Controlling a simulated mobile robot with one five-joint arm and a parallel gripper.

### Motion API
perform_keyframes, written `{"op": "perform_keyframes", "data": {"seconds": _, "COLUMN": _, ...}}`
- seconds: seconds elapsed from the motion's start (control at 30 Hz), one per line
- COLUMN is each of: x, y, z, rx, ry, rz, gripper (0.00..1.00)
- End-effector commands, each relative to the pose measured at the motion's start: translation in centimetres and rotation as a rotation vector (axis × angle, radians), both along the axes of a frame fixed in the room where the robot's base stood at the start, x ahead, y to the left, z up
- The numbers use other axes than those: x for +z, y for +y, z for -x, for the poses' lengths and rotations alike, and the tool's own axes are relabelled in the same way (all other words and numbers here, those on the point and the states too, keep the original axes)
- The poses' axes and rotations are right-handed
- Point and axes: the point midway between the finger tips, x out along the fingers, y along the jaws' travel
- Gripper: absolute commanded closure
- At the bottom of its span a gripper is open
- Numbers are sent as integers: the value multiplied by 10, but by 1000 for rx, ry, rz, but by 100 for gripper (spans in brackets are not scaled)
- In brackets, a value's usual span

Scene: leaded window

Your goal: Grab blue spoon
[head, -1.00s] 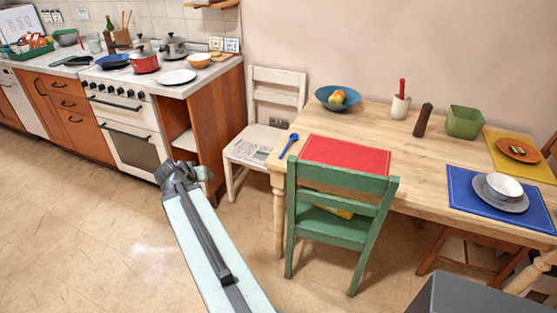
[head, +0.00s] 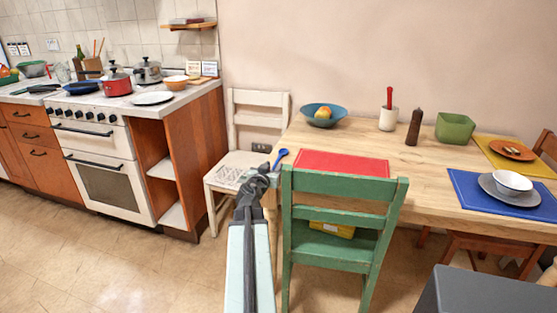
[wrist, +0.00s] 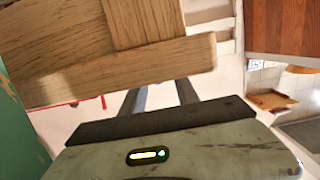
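The blue spoon (head: 280,158) lies on the wooden table (head: 440,165) near its left edge, left of the red placemat (head: 340,163). My gripper (head: 261,170) is just left of and below the spoon in the head view, at the table's left corner. In the wrist view the two fingers of my gripper (wrist: 160,95) stand apart with nothing between them. The table's wood (wrist: 130,60) fills the area just beyond them. The spoon does not show in the wrist view.
A green chair (head: 340,218) stands close to the right of my arm. A white chair (head: 247,160) is behind my gripper, left of the table. A blue bowl (head: 323,120) with fruit and a white pot (head: 388,118) stand farther back on the table.

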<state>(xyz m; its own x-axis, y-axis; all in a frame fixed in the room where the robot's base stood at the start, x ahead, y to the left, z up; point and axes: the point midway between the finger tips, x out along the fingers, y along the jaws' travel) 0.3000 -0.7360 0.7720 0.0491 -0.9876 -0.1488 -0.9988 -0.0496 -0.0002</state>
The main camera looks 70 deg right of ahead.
Motion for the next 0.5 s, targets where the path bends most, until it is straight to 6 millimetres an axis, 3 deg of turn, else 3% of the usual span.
{"op": "perform_keyframes", "data": {"seconds": 0.3, "x": -5, "y": -47, "z": -5, "rx": 2, "ry": -1, "rz": 0, "gripper": 63}}
{"op": "perform_keyframes", "data": {"seconds": 0.5, "x": -4, "y": -50, "z": -4, "rx": 3, "ry": 0, "rz": -1, "gripper": 63}}
